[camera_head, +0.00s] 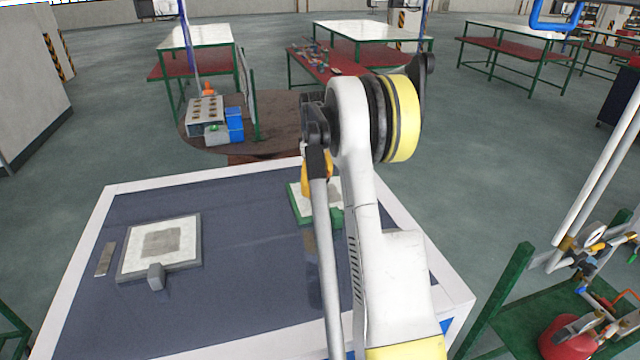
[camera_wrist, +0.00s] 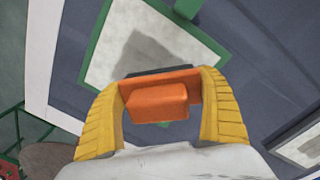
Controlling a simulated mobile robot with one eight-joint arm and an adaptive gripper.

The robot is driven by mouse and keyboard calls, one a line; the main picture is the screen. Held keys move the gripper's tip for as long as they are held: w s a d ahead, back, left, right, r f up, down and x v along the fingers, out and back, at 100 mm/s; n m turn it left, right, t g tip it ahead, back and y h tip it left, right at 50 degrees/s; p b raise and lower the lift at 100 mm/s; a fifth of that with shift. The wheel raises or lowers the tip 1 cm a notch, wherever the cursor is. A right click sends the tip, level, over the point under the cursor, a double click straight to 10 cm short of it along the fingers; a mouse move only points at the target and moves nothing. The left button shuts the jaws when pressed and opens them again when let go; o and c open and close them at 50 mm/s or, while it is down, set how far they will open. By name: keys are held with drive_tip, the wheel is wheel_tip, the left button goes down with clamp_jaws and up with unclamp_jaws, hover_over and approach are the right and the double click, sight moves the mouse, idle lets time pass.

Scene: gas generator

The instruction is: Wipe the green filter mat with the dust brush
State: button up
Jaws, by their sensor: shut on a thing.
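The green filter mat, a pale pad with a grey dusty patch in a green frame (camera_head: 297,205), lies on the table right of centre, partly hidden by my arm. In the wrist view the green filter mat (camera_wrist: 112,75) fills the upper middle, its grey patch partly behind the brush. My gripper (camera_wrist: 163,80) has its yellow fingers shut on the orange dust brush (camera_wrist: 158,103). The brush is over the near part of the mat; I cannot tell whether its dark bristle edge touches the pad. In the head view my arm mostly hides the gripper.
A grey-framed mat (camera_head: 126,265) with a similar grey patch lies at the left of the white-edged table (camera_head: 90,235), beside a small metal plate (camera_head: 105,259). A round brown table (camera_head: 270,130) with boxes stands behind. Pipes and a green stand (camera_head: 510,285) are at right.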

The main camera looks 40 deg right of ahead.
drive_tip(key=shift+s+a+r+b, duration=0.1)
drive_tip(key=shift+s+a+b, duration=0.15)
drive_tip(key=shift+s+a, duration=0.9)
drive_tip(key=shift+s+a+r+b, duration=0.15)
drive_tip(key=shift+s+a, duration=0.35)
drive_tip(key=shift+s, duration=1.4)
drive_tip(key=shift+s+a+r+b, duration=0.1)
drive_tip(key=shift+s+a+b, duration=0.2)
drive_tip(key=shift+s+a, duration=0.85)
drive_tip(key=shift+s+d, duration=0.3)
drive_tip(key=shift+d, duration=0.1)
drive_tip(key=shift+r+p, duration=1.85)
drive_tip(key=shift+r, duration=1.1)
wheel_tip(320, 180, up, 3)
drive_tip(key=shift+r+p, duration=0.1)
drive_tip(key=shift+p, duration=0.9)
